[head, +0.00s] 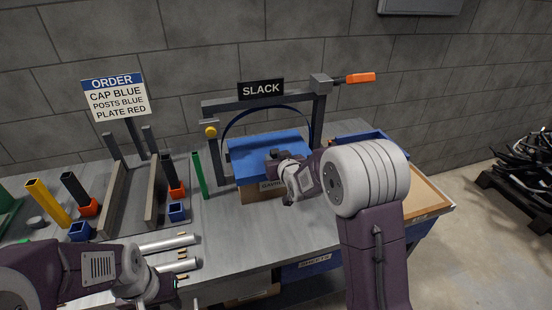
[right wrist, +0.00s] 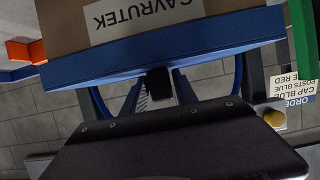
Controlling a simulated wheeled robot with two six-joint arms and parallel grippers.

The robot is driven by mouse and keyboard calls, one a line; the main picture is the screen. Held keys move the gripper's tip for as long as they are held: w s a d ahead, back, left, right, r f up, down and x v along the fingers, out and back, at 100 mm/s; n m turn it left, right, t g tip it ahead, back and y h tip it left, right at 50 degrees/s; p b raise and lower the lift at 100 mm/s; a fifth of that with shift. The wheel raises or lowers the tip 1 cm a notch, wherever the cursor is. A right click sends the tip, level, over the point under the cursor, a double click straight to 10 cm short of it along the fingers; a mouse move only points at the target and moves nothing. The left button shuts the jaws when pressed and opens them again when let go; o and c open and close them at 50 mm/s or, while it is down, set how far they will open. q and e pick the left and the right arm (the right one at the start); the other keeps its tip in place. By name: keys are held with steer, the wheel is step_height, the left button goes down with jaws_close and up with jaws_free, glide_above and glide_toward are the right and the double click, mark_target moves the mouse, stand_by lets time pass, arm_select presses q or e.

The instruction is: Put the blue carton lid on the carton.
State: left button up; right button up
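The blue carton lid (head: 268,146) lies over the brown carton (head: 250,194) under the SLACK frame. In the right wrist view, which is upside down, the lid's blue rim (right wrist: 215,42) covers the edge of the carton (right wrist: 62,14) with its GAVRUTEK label; I cannot tell whether it is fully seated. My right gripper (right wrist: 158,84) is at the lid, its fingers close on both sides of a small black block on it. In the head view the right gripper (head: 283,165) partly hides lid and carton. My left gripper (head: 165,286) is low at the left, its fingers unclear.
A grey frame with a SLACK sign (head: 261,90) arches over the carton. A green post (head: 199,175) stands close to its left. An order sign (head: 116,98), several posts and metal rods (head: 168,243) are at the left.

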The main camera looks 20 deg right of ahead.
steer(key=shift+o, duration=1)
steer(key=v, duration=0.9)
step_height(320, 180, up, 6)
steer(key=s+p, duration=0.2)
steer(key=p, duration=0.5)
steer(key=s+f+g+p, duration=0.1)
steer(key=s+f+g, duration=0.5)
steer(key=s, duration=0.5)
steer(key=s+f+g, duration=0.6)
steer(key=s, duration=0.5)
steer(key=shift+m+p, duration=0.3)
steer(key=shift+p, duration=0.1)
